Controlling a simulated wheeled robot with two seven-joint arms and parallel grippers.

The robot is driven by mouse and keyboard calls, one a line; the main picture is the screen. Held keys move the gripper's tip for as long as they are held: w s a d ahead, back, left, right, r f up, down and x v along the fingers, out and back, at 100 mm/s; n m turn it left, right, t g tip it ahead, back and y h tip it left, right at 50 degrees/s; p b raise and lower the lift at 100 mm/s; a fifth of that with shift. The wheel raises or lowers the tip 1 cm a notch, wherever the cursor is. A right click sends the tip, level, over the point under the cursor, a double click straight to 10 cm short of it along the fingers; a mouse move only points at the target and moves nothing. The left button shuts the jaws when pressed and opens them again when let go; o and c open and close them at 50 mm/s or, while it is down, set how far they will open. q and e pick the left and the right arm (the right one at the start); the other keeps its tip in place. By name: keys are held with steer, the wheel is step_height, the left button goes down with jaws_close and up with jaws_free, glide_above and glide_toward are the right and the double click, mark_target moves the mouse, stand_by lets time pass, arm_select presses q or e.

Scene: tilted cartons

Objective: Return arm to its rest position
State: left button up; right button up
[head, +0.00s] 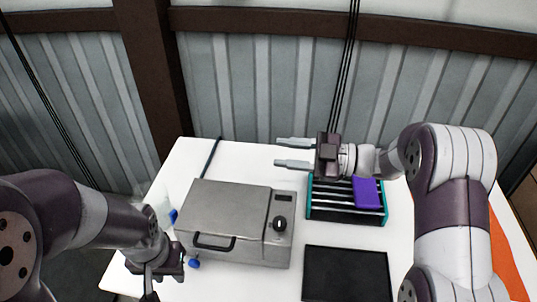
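My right arm comes in from the right. Its gripper (284,153) is open and empty, with two light grey fingers apart and pointing left, above the back of the table behind the oven. My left arm comes in from the left. Its gripper (153,283) hangs low at the table's front left, left of the oven; its fingertips run close to the picture's lower edge, so its opening is unclear. I see nothing clearly held in it.
A grey metal oven (232,212) with handle and knob stands mid-table. A teal rack (322,214) holds a purple block (366,192), partly beneath my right wrist. A black mat (347,275) lies in front. Small blue items (194,264) lie near my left gripper.

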stand_by(0.4)
steer(key=w+d+f+m+t+h, duration=0.7)
steer(key=d+f+m+h, duration=0.45)
steer(key=m+h, duration=0.2)
steer(key=s+d+f+m+g+h, duration=0.2)
steer(key=s+m+g, duration=0.1)
steer(key=s, duration=0.4)
steer(key=s+d+f+m+g+h, duration=0.2)
steer(key=s+d+m+g+h, duration=0.1)
steer(key=s, duration=0.3)
steer(key=s+a+r+m+g, duration=0.1)
steer(key=s+a, duration=0.4)
steer(key=s, duration=0.8)
steer(key=shift+a+r+m+g+y, duration=0.2)
steer(key=shift+m+g+y, duration=0.25)
steer(key=shift+m+g, duration=0.45)
